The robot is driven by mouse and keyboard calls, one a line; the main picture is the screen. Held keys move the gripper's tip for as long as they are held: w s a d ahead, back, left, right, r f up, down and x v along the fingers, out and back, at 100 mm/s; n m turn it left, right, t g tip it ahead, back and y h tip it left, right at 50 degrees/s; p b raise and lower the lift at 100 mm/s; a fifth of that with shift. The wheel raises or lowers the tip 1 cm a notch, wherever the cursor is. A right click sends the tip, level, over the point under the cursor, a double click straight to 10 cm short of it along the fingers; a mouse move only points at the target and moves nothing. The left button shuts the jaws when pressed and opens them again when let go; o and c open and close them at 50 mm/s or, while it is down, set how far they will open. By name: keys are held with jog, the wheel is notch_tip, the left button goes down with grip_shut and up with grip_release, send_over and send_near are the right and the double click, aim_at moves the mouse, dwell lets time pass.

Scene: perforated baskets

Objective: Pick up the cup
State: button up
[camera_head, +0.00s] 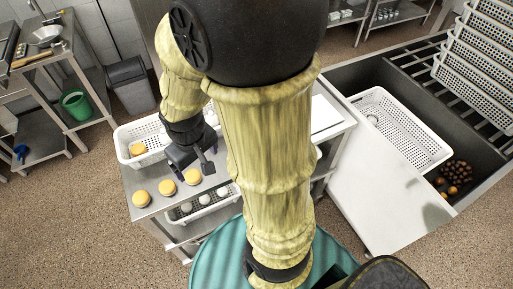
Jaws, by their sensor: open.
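No object is clear enough to name for certain as the cup. Several round, yellow-topped items (167,187) stand in a row on the steel table (150,215). Small white rounded items (204,199) sit in a narrow white tray in front of them. They are too small to identify. My arm hides the table's middle.
A white perforated basket (126,134) with a yellow item stands at the table's back left. A green bucket (75,102) and grey bin (130,85) stand left.

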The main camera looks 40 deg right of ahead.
jog(key=f+n+b, duration=0.1)
jog(key=f, duration=0.1)
jog(key=d+f+n+g+h+b, duration=0.1)
jog(key=f, duration=0.1)
jog(key=w+f+g+b, duration=0.1)
jog(key=f, duration=0.1)
jog(key=shift+d+f+n, duration=0.2)
jog(key=shift+d+n, duration=0.05)
jog(key=shift+n, duration=0.15)
jog(key=w+d+f+n+g+h+b, duration=0.1)
jog(key=w+d+f+n+h+b, duration=0.1)
jog(key=w+f+n+h+b, duration=0.1)
jog(key=w+d+f+n+g+h+b, duration=0.1)
jog(key=w+d+f+n+h+b, duration=0.2)
jog(key=f+n+h, duration=0.1)
jog(key=w+d+f+n+g+h+b, duration=0.1)
jog(key=w+d+f+n+h+b, duration=0.2)
jog(key=f+h, duration=0.1)
jog(key=shift+w+d+f, duration=0.1)
jog(key=shift+f, duration=0.5)
jog(key=shift+w+d+r+n+h, duration=0.1)
jog(key=shift+w+d+n+h, duration=0.05)
jog(key=shift+w+n+h, duration=0.4)
jog(key=shift+s, duration=0.15)
